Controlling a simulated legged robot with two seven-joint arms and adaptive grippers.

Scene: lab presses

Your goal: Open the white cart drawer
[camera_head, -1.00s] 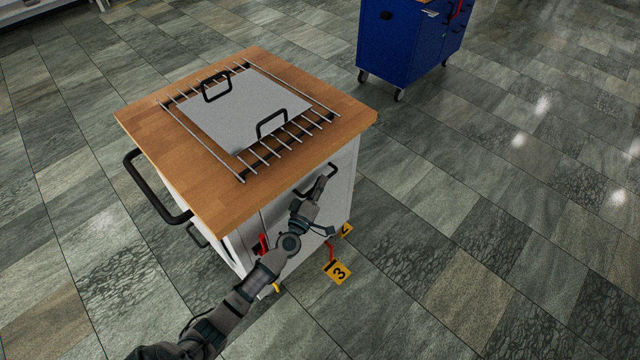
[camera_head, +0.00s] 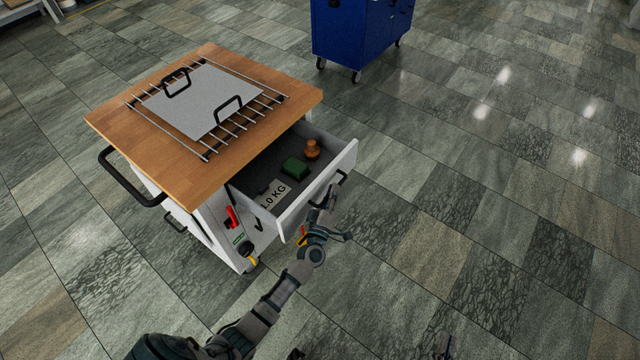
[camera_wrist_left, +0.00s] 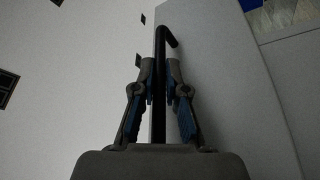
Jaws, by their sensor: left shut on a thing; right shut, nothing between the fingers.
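The white cart (camera_head: 205,222) has a wooden top, and its drawer (camera_head: 297,217) stands pulled out to the right. The drawer's black handle (camera_head: 343,177) is on its front. My left gripper (camera_head: 331,193) is at this handle. In the left wrist view the fingers (camera_wrist_left: 160,72) are shut around the black bar, beside a pale panel (camera_wrist_left: 225,75). Inside the drawer are a green block (camera_head: 294,168), an orange-brown knob-shaped piece (camera_head: 312,149) and a label reading 1.0 KG (camera_head: 273,195). Only a dark bit of my right gripper (camera_head: 446,348) shows at the bottom edge; it is shut and empty.
A grey plate (camera_head: 190,105) with black handles lies over metal rods on the wooden top (camera_head: 110,125). A black push bar (camera_head: 125,182) juts out from the cart's left side. A blue cabinet (camera_head: 350,35) on wheels stands behind. The tiled floor to the right is clear.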

